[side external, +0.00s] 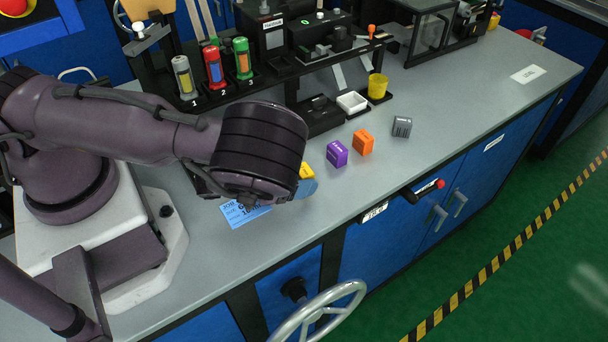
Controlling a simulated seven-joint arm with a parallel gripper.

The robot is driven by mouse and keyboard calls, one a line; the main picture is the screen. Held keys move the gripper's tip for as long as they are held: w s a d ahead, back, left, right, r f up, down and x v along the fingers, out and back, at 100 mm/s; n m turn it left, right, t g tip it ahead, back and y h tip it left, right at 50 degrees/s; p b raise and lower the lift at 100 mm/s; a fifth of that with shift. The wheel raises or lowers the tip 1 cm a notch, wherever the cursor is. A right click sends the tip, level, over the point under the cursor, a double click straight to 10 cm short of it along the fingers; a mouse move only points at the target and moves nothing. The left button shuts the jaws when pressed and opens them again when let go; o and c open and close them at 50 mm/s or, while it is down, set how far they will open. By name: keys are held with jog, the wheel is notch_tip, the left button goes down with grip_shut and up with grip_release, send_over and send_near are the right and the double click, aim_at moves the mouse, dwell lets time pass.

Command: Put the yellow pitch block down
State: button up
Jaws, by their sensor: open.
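The yellow pitch block (307,171) shows only in part, at the right edge of my wrist. It is on or just behind a blue rounded piece (305,189); I cannot tell whether they touch. My gripper (246,196) points down over the bench beside the yellow block, open. My wrist hides its fingertips and the rest of the block, so the gap between them cannot be seen. A purple block (337,154), an orange block (363,142) and a grey block (402,127) stand apart on the grey bench (455,120) to the right.
A light blue job card (241,213) lies under my wrist. Behind are grey, red and green numbered cylinders (214,66) in a black rack, a white tray (351,102) and a yellow cup (377,86). The right of the bench is mostly clear; a handwheel (322,312) stands in front.

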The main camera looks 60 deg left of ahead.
aim_at(306, 167)
jog(key=shift+x, duration=1.4)
jog(key=c, duration=1.3)
notch_tip(306, 167, up, 9)
jog(key=shift+f, duration=0.1)
jog(key=shift+s+a+r, duration=0.1)
jog(key=shift+a+r, duration=0.05)
jog(key=shift+r, duration=0.05)
jog(key=shift+a+f, duration=0.1)
jog(key=shift+f, duration=0.1)
jog(key=shift+n+y, duration=0.6)
jog(key=shift+y, duration=0.1)
jog(key=shift+w+a+r, duration=0.8)
jog(key=shift+w+r, duration=0.3)
jog(key=shift+r, duration=1.05)
jog(key=shift+w+a+r, duration=0.75)
jog(key=shift+w+r, duration=0.4)
jog(key=shift+r, duration=1)
jog(key=shift+w+a+r, duration=0.8)
jog(key=shift+w+r, duration=0.3)
jog(key=shift+r, duration=1)
